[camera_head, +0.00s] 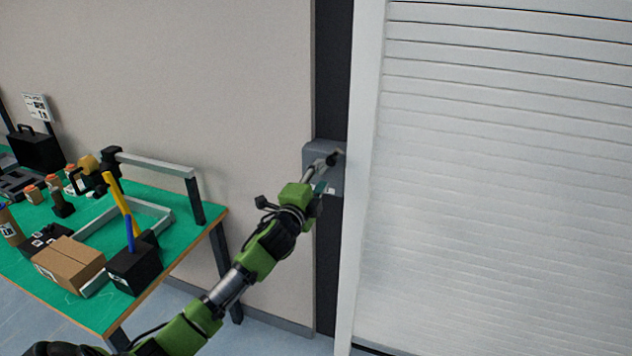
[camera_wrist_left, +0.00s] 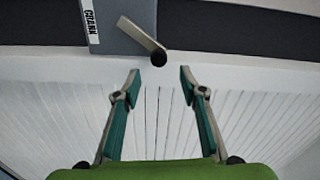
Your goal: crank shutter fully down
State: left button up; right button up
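The white slatted shutter (camera_head: 500,200) fills the right side of the head view. A dark strip shows at the bottom of the frame by its left side, and its lower edge is mostly out of frame. The grey crank box (camera_head: 316,152) is mounted on the dark strip left of the shutter frame. In the left wrist view the crank arm (camera_wrist_left: 139,33) extends from the box, labelled CRANK, and ends in a black knob (camera_wrist_left: 158,58). My left gripper (camera_wrist_left: 161,73) is open, its fingertips just short of the knob, apart from it. My right gripper is not in view.
A green-topped table (camera_head: 75,300) stands at the left with a cardboard box (camera_head: 68,262), a black holder (camera_head: 133,268) with tools, a black case (camera_head: 36,150) and several small parts. The white shutter frame post (camera_head: 361,180) is right of the crank box.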

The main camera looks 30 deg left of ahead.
pick_arm(q)
jog(key=shift+v, duration=1.05)
dwell(0.6)
